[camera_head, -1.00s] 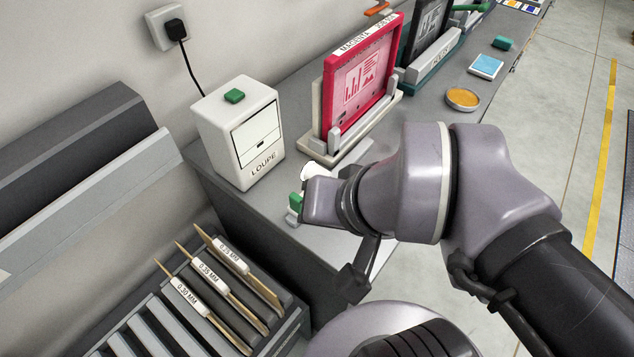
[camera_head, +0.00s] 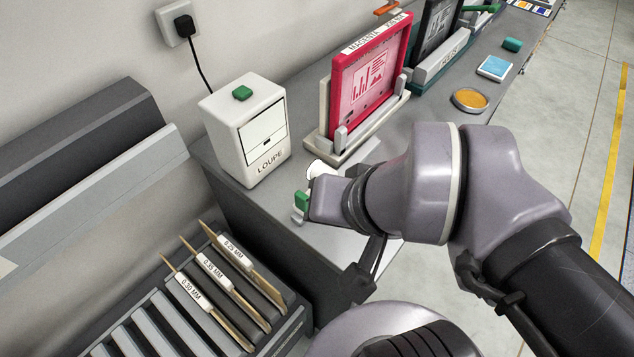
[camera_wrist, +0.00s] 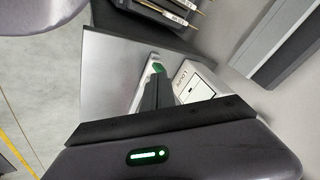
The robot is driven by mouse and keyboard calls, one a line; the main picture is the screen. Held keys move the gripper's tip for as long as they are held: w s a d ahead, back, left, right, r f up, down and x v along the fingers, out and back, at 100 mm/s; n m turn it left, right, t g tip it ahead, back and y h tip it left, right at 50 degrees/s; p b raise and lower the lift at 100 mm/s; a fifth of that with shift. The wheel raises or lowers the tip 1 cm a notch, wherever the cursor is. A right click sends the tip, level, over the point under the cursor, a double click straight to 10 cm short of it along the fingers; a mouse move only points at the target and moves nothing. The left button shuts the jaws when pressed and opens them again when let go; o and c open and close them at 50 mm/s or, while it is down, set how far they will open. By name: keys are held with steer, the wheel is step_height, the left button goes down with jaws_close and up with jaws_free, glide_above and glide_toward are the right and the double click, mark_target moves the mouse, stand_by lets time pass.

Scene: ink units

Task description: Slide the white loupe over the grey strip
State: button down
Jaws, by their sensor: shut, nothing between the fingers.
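The white loupe (camera_head: 244,135) is a box marked LOUPE with a green block on top. It stands upright on the grey bench, left of my gripper, and also shows in the wrist view (camera_wrist: 196,88). My gripper (camera_wrist: 153,86) is shut and empty, apart from the box. In the wrist view a small green piece (camera_wrist: 157,68) shows at its fingertips; in the head view it is at the wrist's left end (camera_head: 301,200). I cannot tell whether they touch. I cannot clearly make out the grey strip.
A red framed screen (camera_head: 370,75) stands in a holder behind my wrist, with a dark frame beyond. An orange dish (camera_head: 470,99) and a blue pad (camera_head: 495,67) lie farther right. A rack (camera_head: 140,335) with labelled wooden sticks is at front left. A white round piece (camera_head: 319,168) is partly hidden.

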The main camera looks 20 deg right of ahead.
steer(key=c, duration=2.1)
jaws_free()
steer(key=o, duration=0.3)
steer(key=shift+w+r, duration=0.15)
steer(key=shift+r, duration=0.15)
steer(key=o, duration=0.4)
steer(key=w+r+n+p, duration=0.1)
steer(key=w+r+n+g+p, duration=0.1)
steer(key=w+n, duration=0.1)
steer(key=w+r+n+g+p, duration=0.1)
steer(key=w, duration=0.1)
steer(key=shift+h, duration=0.3)
steer(key=shift+o, duration=0.2)
steer(key=n+g+h+p, duration=0.1)
steer(key=n+g+p, duration=0.25)
steer(key=n, duration=0.35)
glide_toward(302, 195)
steer(key=f+b, duration=0.4)
steer(key=f, duration=0.1)
steer(key=f+b, duration=0.4)
steer(key=f, duration=0.1)
steer(key=shift+w+a+f+b, duration=0.1)
steer(key=shift+w+a+b, duration=0.1)
steer(key=shift+b, duration=0.1)
jaws_close()
